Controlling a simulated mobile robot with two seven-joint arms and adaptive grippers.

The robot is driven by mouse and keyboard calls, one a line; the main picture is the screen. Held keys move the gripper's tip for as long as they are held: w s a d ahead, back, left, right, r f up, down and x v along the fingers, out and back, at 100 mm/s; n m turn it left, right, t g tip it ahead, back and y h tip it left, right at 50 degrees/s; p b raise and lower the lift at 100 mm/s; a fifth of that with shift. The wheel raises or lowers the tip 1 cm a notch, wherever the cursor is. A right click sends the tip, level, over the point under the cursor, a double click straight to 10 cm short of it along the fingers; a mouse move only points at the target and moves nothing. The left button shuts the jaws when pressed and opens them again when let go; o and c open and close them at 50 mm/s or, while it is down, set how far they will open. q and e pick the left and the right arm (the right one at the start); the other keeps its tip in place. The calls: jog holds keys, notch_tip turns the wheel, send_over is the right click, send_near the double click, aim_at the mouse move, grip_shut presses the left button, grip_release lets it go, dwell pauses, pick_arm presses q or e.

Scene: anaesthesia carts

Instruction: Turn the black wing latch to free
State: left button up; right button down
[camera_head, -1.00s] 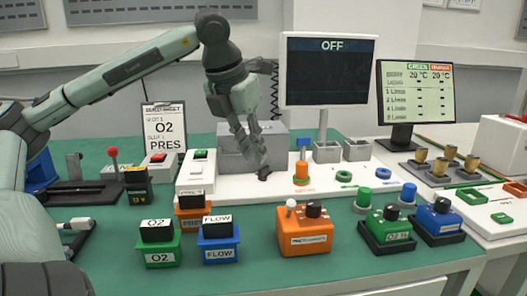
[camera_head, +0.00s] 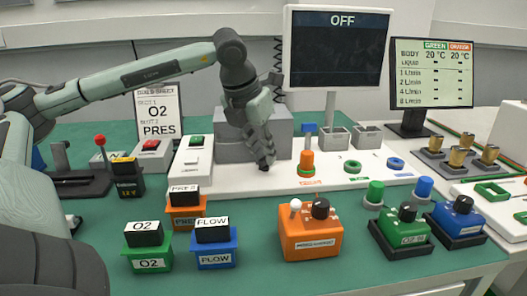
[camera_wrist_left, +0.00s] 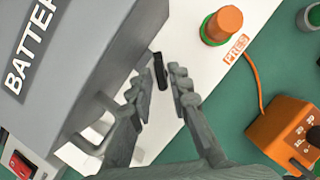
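The black wing latch (camera_wrist_left: 160,70) lies on the white panel beside the grey battery box (camera_wrist_left: 100,55). In the left wrist view it is a short dark bar, nearly in line with the fingers. My left gripper (camera_wrist_left: 161,90) is open, with a finger on each side of the latch's near end. I see no clear contact. In the head view my left gripper (camera_head: 264,158) points down in front of the grey box (camera_head: 280,135), and its fingertips largely hide the latch. My right gripper is not in view.
An orange PRES fitting (camera_head: 306,164) stands on the white panel (camera_head: 235,180) right of the gripper. An orange module (camera_head: 311,235) and blue FLOW block (camera_head: 215,245) stand nearer on the green mat. A monitor (camera_head: 336,48) reading OFF rises behind.

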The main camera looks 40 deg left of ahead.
pick_arm(q)
jog(key=shift+w+f, duration=0.1)
jog(key=shift+f, duration=0.1)
grip_shut()
